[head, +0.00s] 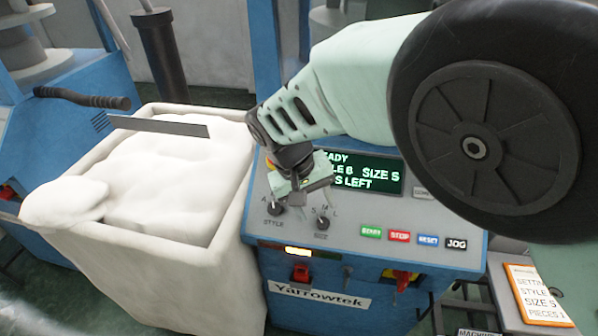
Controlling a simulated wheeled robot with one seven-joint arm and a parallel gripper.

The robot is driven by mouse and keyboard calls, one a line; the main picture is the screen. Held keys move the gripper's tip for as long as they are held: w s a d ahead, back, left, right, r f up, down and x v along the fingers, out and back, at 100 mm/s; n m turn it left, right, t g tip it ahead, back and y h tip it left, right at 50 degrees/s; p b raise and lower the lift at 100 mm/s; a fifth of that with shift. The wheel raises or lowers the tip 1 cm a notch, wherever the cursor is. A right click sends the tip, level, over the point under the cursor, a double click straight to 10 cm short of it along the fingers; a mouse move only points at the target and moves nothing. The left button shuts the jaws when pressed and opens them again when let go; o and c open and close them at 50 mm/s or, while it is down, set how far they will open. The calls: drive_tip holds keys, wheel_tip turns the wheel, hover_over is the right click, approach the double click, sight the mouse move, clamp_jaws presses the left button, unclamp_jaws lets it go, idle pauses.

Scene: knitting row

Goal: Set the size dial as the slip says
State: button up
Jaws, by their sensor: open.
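The size dial (322,223), a small dark knob, is on the grey sloping panel, above the word SIZE. Letters M and L show by it; my gripper hides part of its scale. My gripper (312,200) is open and empty just above the dial. I cannot tell whether a finger touches it. The green-lettered screen (375,172) reads SIZE S, its left part hidden by my gripper. The orange-edged slip (540,295) at lower right reads SIZE and what looks like S; its right edge is partly cut off.
The style dial (275,210) is close to the left. START, STOP, RESET (428,240) and JOG buttons sit to the right. A red switch (301,271) is below the panel. A white bin (170,275) of pale fabric stands left, with a comb-like tool (160,126) over it.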

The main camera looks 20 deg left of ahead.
drive_tip(key=b+v, duration=0.2)
drive_tip(key=v, duration=1)
drive_tip(key=shift+r, duration=0.15)
drive_tip(key=s+d+r+g+y, duration=0.1)
drive_tip(key=d+y, duration=0.1)
drive_tip(key=d, duration=0.6)
drive_tip(key=s+d+r+g+y, duration=0.1)
drive_tip(key=s+d+r+g, duration=0.1)
drive_tip(key=d, duration=0.7)
drive_tip(key=s+d+f, duration=0.2)
drive_tip(key=s+d, duration=0.4)
drive_tip(key=d, duration=0.2)
drive_tip(key=s+d+f+t+y, duration=0.1)
drive_tip(key=s+d+f, duration=0.1)
drive_tip(key=s+d, duration=0.4)
drive_tip(key=d, duration=0.2)
drive_tip(key=shift+d, duration=0.4)
drive_tip(key=shift+s, duration=0.1)
